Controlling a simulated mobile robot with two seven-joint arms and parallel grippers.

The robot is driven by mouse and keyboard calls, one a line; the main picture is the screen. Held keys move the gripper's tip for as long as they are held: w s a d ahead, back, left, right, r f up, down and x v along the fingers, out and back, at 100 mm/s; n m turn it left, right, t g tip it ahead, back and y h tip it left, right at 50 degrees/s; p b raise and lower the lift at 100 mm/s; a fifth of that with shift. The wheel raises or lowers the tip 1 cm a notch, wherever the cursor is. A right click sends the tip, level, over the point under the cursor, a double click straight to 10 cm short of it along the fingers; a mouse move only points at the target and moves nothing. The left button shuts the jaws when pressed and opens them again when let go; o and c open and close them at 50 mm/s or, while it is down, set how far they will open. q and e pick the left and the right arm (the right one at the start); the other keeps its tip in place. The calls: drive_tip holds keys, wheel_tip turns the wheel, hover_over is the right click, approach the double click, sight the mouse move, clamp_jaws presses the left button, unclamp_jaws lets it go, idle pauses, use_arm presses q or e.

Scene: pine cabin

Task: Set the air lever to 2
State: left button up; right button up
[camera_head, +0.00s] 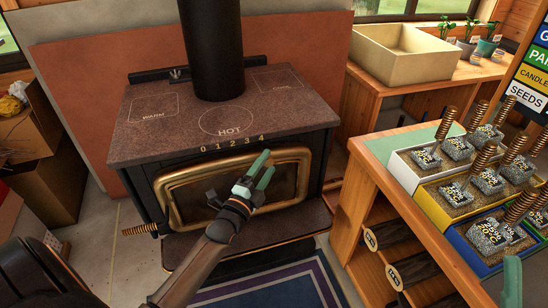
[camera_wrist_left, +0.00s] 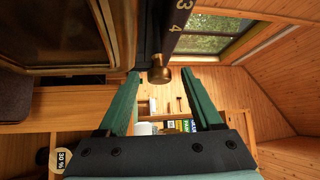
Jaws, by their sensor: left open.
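The dark stove (camera_head: 150,135) has a scale 0 to 4 (camera_head: 232,144) along the front of its top. The air lever's brass knob (camera_wrist_left: 159,72) shows in the left wrist view near the 4 end of the scale. In the head view I cannot make the knob out behind my fingers. My left gripper (camera_head: 267,164) is open in front of the stove near the 4. In the left wrist view the fingertips (camera_wrist_left: 160,74) stand on either side of the knob, with gaps. A green finger of my right gripper (camera_head: 512,282) shows at the lower right; its jaws cannot be judged.
The brass-framed stove door (camera_head: 180,205) lies below the scale. A black flue pipe (camera_head: 212,50) rises from the top. A coiled handle (camera_head: 140,229) sticks out at lower left. A wooden counter (camera_head: 375,175) with several seed bins stands at right. Cardboard boxes (camera_head: 45,180) stand at left.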

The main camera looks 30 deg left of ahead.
use_arm(q)
drive_tip(key=shift+w+a+r+b, duration=0.15)
drive_tip(key=shift+w+b, duration=0.1)
drive_tip(key=shift+w, duration=0.95)
drive_tip(key=shift+w+a+r+b, duration=0.15)
drive_tip(key=shift+w+b, duration=0.1)
drive_tip(key=shift+w, duration=0.9)
drive_tip(key=shift+c, duration=0.4)
clamp_jaws()
drive_tip(key=shift+d, duration=0.1)
